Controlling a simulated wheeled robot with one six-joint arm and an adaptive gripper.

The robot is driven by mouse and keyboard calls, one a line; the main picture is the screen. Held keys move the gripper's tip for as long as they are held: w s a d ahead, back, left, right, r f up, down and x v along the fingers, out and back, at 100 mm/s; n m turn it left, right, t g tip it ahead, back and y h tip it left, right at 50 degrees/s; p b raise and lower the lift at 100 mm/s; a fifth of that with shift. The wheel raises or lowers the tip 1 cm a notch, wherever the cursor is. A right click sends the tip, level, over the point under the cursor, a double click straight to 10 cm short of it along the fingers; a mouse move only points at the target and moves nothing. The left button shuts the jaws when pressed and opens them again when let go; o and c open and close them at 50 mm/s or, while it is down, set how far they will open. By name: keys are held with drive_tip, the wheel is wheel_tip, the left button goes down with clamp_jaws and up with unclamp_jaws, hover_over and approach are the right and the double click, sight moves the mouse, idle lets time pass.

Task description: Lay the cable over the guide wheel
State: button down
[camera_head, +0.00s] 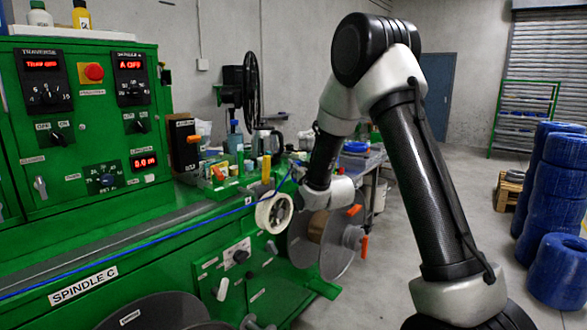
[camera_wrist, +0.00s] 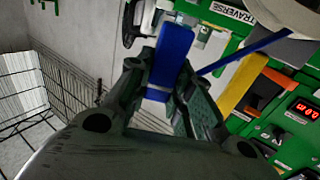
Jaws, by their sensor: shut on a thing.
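The blue cable (camera_head: 150,240) runs taut from the lower left, rising across the green machine to the guide wheel's upper edge. The guide wheel (camera_head: 262,214) is cream-white and stands on the machine's front; part of its rim (camera_wrist: 285,12) shows top right in the wrist view. I cannot tell whether the cable touches the wheel or its groove. My gripper (camera_wrist: 170,75) is shut on the blue cable end (camera_wrist: 174,45), with the cable (camera_wrist: 243,53) leading off to the right.
A yellow upright part (camera_head: 266,170) stands just behind the wheel and shows close by in the wrist view (camera_wrist: 243,82). A large grey reel (camera_head: 342,250) with orange knobs sits right of the wheel. Blue cable coils (camera_head: 558,190) are stacked far right. Floor between is free.

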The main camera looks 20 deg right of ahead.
drive_tip(key=shift+s+d+f, duration=0.1)
drive_tip(key=shift+s+d, duration=0.2)
drive_tip(key=shift+d, duration=0.35)
drive_tip(key=shift+s+d+f, duration=0.15)
drive_tip(key=shift+s+d, duration=0.2)
drive_tip(key=shift+d, duration=0.35)
drive_tip(key=shift+s+d+f, duration=0.1)
drive_tip(key=shift+s+d, duration=0.2)
drive_tip(key=shift+d, duration=0.35)
drive_tip(key=shift+r, duration=0.1)
